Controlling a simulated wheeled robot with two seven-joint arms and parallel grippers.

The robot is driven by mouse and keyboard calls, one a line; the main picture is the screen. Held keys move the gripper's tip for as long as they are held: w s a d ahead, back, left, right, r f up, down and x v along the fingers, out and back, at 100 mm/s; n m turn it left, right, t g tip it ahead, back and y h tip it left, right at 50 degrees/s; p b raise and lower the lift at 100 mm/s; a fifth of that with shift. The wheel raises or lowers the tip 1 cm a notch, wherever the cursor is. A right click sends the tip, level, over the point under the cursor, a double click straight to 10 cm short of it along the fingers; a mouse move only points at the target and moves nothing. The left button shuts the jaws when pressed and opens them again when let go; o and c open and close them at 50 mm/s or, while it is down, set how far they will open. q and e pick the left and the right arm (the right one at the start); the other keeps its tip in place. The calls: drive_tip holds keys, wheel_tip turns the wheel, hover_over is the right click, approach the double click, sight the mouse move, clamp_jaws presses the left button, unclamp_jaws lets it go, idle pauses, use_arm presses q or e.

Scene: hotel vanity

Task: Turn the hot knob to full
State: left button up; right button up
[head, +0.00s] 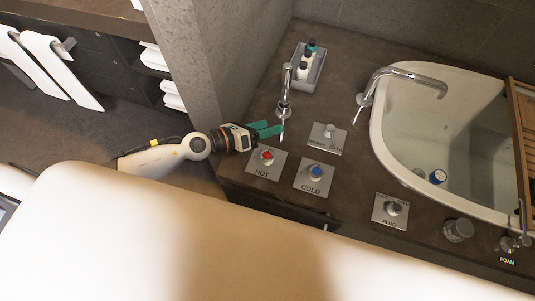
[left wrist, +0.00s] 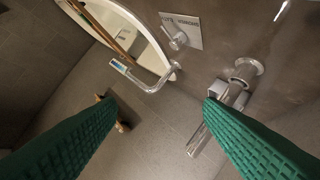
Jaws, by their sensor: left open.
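The hot knob (head: 267,157) has a red top and stands on a square plate marked HOT at the counter's left front corner. My left gripper (head: 270,130) is just behind it in the head view, its green fingers pointing right toward the chrome spout. The fingers are apart and empty, and I see no contact with the knob. In the left wrist view the two green fingers (left wrist: 158,105) are spread wide, and the hot knob does not show there. How far the knob is turned is too small to tell. My right gripper is not in view.
The blue cold knob (head: 316,173) is right of the hot knob. A lever plate (head: 328,136) and a chrome spout (head: 285,95) stand close to the fingers. A tray of bottles (head: 308,68) is behind, the white tub (head: 384,130) to the right, and a wall (head: 205,60) to the left.

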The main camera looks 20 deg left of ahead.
use_arm(q)
wheel_tip(320, 180, down, 2)
drive_tip(key=s+a+f+m+g, duration=0.1)
drive_tip(key=s+a+m+g, duration=0.15)
drive_tip(key=m, duration=0.25)
drive_tip(key=m+g+y, duration=0.3)
drive_tip(key=m, duration=0.3)
approach(267, 155)
drive_tip(key=b+x, duration=0.1)
drive_tip(key=x, duration=0.8)
drive_tip(key=shift+w+d+f, duration=0.25)
drive_tip(key=shift+d+f, duration=0.1)
drive_tip(key=shift+f, duration=0.1)
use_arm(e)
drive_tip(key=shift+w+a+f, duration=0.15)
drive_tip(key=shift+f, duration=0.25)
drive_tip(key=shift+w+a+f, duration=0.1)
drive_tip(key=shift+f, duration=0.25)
